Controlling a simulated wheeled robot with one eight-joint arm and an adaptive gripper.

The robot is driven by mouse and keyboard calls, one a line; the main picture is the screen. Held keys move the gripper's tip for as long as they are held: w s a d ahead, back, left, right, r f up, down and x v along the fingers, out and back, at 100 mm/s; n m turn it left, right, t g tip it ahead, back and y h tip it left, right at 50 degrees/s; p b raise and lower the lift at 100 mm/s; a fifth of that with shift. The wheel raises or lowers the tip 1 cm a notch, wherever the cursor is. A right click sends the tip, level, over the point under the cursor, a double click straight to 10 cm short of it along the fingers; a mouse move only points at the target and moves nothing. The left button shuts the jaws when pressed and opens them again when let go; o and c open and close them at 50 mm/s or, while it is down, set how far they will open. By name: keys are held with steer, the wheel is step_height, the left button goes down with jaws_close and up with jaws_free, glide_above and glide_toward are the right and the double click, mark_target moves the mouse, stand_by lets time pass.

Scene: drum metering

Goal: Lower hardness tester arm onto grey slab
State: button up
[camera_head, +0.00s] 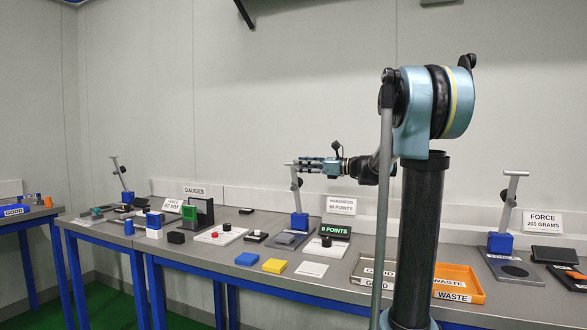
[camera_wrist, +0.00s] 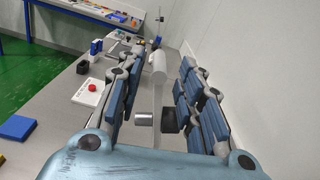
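The hardness tester is a blue post (camera_head: 299,221) with a grey arm (camera_head: 296,183) that stands raised and nearly upright. A grey slab (camera_head: 285,239) lies on the flat base in front of the post. The tester's display (camera_head: 333,231) reads 0 POINTS, beside the sign HARDNESS 60 POINTS (camera_head: 341,205). My gripper (camera_head: 303,165) is at the top of the raised arm. In the wrist view my gripper (camera_wrist: 158,92) is open, its blue-padded fingers on either side of the pale tester arm (camera_wrist: 157,75), with gaps visible. The slab is not clear in that view.
A blue block (camera_head: 247,259), a yellow block (camera_head: 274,266) and a white plate (camera_head: 311,270) lie along the bench front. A white board with a red button (camera_head: 218,236) is to the left. An orange WASTE tray (camera_head: 470,277) is to the right. The wall is close behind.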

steer(key=shift+x, duration=2.3)
steer(key=shift+s, duration=0.1)
steer(key=shift+c, duration=0.6)
jaws_close()
